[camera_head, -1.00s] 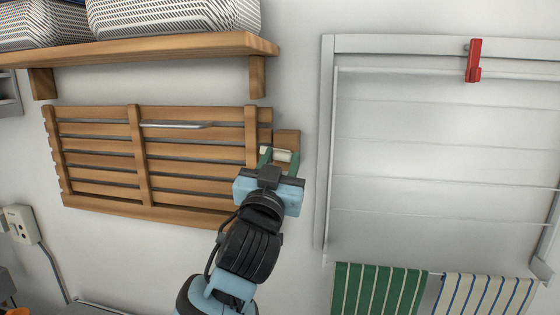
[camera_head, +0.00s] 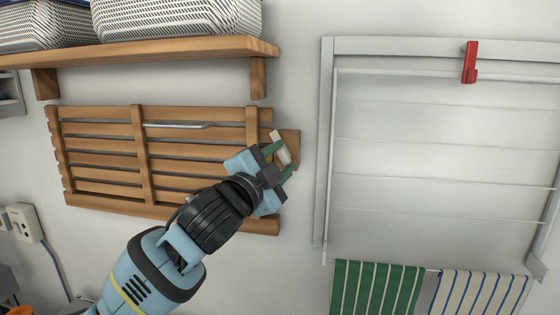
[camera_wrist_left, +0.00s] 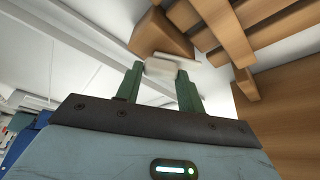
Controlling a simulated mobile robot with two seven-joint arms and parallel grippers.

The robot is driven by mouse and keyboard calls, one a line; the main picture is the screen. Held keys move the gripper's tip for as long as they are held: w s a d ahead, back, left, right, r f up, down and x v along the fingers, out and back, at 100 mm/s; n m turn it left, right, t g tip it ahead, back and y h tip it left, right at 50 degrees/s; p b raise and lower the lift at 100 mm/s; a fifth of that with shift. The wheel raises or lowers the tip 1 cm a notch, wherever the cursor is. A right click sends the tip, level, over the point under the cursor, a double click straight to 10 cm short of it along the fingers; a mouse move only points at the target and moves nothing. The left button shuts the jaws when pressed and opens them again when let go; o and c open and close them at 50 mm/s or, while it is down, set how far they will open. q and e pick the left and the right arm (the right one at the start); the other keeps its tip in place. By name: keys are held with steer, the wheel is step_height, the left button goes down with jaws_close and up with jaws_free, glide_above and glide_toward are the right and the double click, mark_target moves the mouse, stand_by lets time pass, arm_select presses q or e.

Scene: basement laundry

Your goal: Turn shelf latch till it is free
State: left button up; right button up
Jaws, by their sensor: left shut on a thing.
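The wooden slatted shelf (camera_head: 95,170) is folded flat against the wall. The shelf latch (camera_head: 281,147) is a pale bar by the shelf's right edge, tilted in the head view, in front of a small wooden block (camera_head: 291,142). My left gripper (camera_head: 279,157) is shut on the latch, its green fingers on either side of it. In the left wrist view the latch (camera_wrist_left: 160,67) sits between the fingertips, with the block (camera_wrist_left: 158,36) behind it. The gripper hides part of the shelf's right side. My right gripper is not in view.
A wooden wall shelf (camera_head: 150,51) with patterned baskets (camera_head: 180,18) hangs above. A white drying rack (camera_head: 328,150) with a red latch (camera_head: 470,62) and striped towels (camera_head: 375,288) is to the right. A wall socket (camera_head: 24,222) is at lower left.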

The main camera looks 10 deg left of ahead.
arm_select(q)
steer(key=m+g, duration=0.2)
steer(key=m, duration=0.4)
steer(key=shift+r, duration=0.1)
stand_by(0.5)
steer(key=o, duration=1)
steer(key=v, duration=0.8)
steer(key=shift+w, duration=0.15)
